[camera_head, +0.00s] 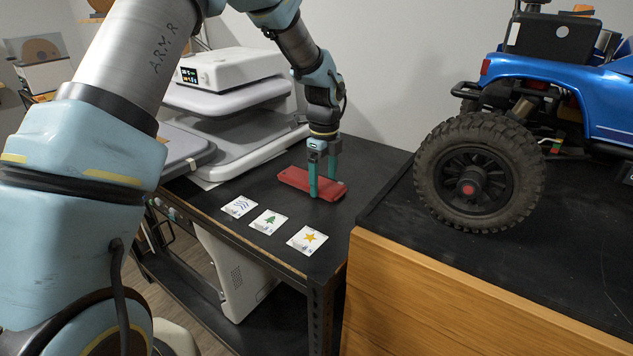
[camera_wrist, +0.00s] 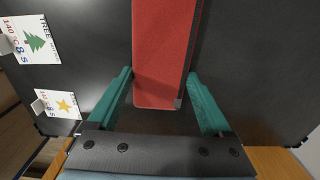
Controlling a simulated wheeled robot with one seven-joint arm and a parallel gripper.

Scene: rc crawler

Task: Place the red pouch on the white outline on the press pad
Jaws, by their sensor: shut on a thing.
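The red pouch (camera_head: 297,179) is flat and long, and lies on the black table to the right of the press. My gripper (camera_head: 322,182) points down over its right end, with one teal finger on each long side, shut on it. In the wrist view the pouch (camera_wrist: 162,55) runs between the two fingers of my gripper (camera_wrist: 158,80), and its far end is cut off by the frame. The white press stands at the back, with a grey lower pad (camera_head: 236,150) under its raised upper plate (camera_head: 225,101). I cannot make out a white outline on the pad.
Three cards lie along the table's front edge: waves (camera_head: 239,206), tree (camera_head: 268,222) and star (camera_head: 307,240). A blue crawler (camera_head: 560,90) with big tyres stands on the higher wooden cabinet (camera_head: 450,300) at right. The press's raised upper plate overhangs the pad.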

